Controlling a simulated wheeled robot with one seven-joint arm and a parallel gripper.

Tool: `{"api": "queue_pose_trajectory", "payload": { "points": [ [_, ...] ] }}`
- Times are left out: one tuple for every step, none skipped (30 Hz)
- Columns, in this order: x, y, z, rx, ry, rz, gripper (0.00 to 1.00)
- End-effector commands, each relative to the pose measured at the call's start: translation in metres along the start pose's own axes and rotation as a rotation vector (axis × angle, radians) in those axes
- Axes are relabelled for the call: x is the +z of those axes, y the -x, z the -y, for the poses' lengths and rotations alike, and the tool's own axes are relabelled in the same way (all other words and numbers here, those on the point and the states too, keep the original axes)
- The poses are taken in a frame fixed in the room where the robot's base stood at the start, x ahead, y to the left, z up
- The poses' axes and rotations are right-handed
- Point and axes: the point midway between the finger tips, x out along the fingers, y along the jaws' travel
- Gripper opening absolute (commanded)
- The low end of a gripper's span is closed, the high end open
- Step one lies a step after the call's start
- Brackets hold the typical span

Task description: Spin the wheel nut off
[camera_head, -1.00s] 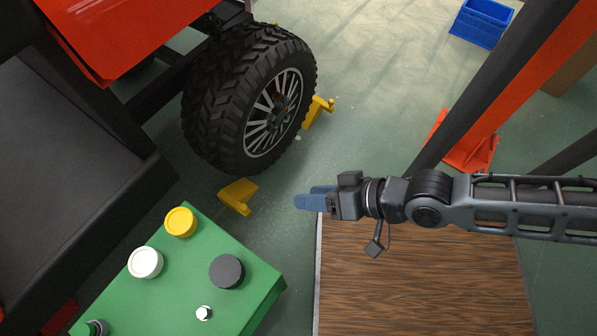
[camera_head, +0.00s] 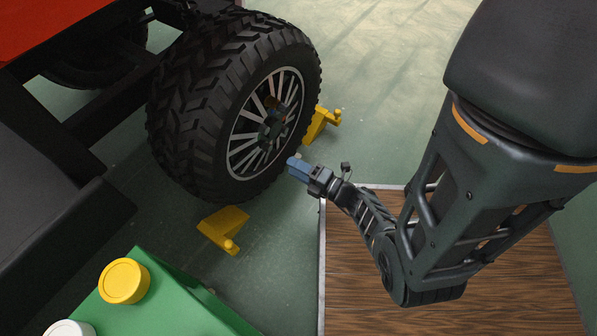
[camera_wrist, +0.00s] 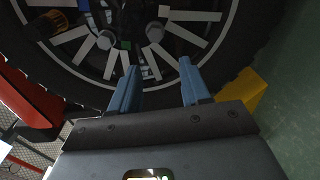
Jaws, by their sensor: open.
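The black-tyred wheel (camera_head: 195,125) with silver spokes stands upright on the cart at the left of the head view. Its dark hub (camera_head: 270,130) shows, but I cannot pick out the wheel nut there. In the wrist view, grey bolt-like heads (camera_wrist: 103,41) and (camera_wrist: 154,31) sit among the spokes, and a dark and amber cylindrical piece (camera_wrist: 45,25) shows at upper left; I cannot tell which is the wheel nut. My gripper (camera_head: 293,163) is open and empty, its blue fingers (camera_wrist: 157,68) pointing at the lower wheel face, apart from the heads.
Yellow chocks (camera_head: 224,228) and (camera_head: 320,125) stand on the floor beside the tyre. A green box with round buttons (camera_head: 165,300) is at lower left. A wood-topped surface (camera_head: 360,290) lies under my arm. Green floor is clear beyond the wheel.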

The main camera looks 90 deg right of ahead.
Motion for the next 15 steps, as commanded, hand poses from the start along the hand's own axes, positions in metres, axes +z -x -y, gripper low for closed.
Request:
{"api": "queue_pose_trajectory", "payload": {
  "points": [
    [0.007, -0.001, 0.002, 0.019, -0.034, 0.025, 0.47],
    [0.01, -0.002, 0.001, 0.028, -0.05, 0.033, 0.47],
    [0.012, -0.004, 0.001, 0.036, -0.063, 0.039, 0.47],
    [0.013, -0.005, 0.0, 0.04, -0.069, 0.042, 0.47],
    [0.013, -0.007, -0.001, 0.042, -0.071, 0.044, 0.47],
    [0.013, -0.009, -0.001, 0.041, -0.071, 0.044, 0.47],
    [0.013, -0.012, -0.001, 0.041, -0.071, 0.043, 0.47],
    [0.013, -0.015, -0.001, 0.041, -0.07, 0.043, 0.47],
    [0.013, -0.02, -0.001, 0.041, -0.069, 0.041, 0.47],
    [0.013, -0.024, -0.001, 0.04, -0.069, 0.041, 0.47],
    [0.013, -0.027, -0.001, 0.039, -0.068, 0.041, 0.47],
    [0.014, -0.033, -0.001, 0.04, -0.067, 0.041, 0.47],
    [0.014, -0.037, -0.001, 0.04, -0.067, 0.04, 0.47],
    [0.014, -0.042, -0.001, 0.04, -0.067, 0.04, 0.47],
    [0.014, -0.047, -0.002, 0.039, -0.066, 0.041, 0.47]
  ]
}}
